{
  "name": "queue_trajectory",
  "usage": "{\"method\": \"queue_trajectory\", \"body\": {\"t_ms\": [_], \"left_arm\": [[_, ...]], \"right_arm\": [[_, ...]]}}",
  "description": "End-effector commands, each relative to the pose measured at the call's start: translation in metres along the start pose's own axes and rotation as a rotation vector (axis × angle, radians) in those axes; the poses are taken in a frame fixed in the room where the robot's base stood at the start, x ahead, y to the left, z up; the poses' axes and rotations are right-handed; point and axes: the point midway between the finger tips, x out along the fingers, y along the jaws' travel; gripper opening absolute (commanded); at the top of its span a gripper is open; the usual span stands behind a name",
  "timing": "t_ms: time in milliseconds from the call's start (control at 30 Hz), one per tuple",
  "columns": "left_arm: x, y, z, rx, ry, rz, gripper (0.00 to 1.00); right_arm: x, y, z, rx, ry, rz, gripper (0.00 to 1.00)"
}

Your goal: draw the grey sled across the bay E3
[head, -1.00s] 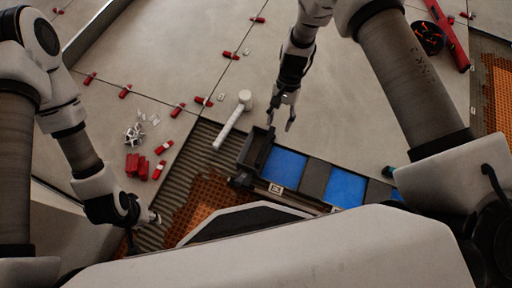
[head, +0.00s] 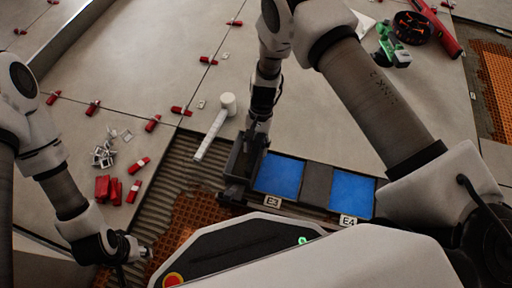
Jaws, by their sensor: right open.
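The grey sled (head: 238,163), a dark box-like piece, stands at the left end of bay E3 (head: 279,176), a blue panel with an "E3" label at its front edge. My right gripper (head: 257,135) is open and comes down at the sled's far side; its fingertips are partly hidden against the dark sled, and I cannot tell whether they touch it. My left gripper (head: 145,252) is low at the left, over the ribbed floor edge and away from the sled; its fingers are too small to read.
Bay E4 (head: 351,193) lies right of E3, past a dark divider (head: 316,184). A white mallet (head: 215,125) lies left of the sled. Red wedges (head: 108,189) and pale clips (head: 104,153) lie on the tiles. A green tool (head: 393,46) is at upper right.

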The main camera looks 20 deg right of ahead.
Motion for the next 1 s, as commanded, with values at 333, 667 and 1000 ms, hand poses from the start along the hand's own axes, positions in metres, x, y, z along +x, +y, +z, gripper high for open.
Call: {"method": "queue_trajectory", "body": {"t_ms": [333, 667, 1000], "left_arm": [[-0.001, 0.0, 0.0, 0.0, 0.0, 0.0, 0.4], [-0.011, 0.0, 0.0, 0.001, -0.001, 0.0, 0.4], [-0.059, 0.001, 0.002, 0.01, -0.007, 0.001, 0.4]], "right_arm": [[-0.001, 0.0, 0.0, -0.001, 0.0, 0.0, 0.0], [-0.004, 0.012, 0.002, 0.001, -0.001, 0.001, 0.0], [-0.009, 0.088, 0.004, 0.005, -0.004, 0.001, 0.0]]}}
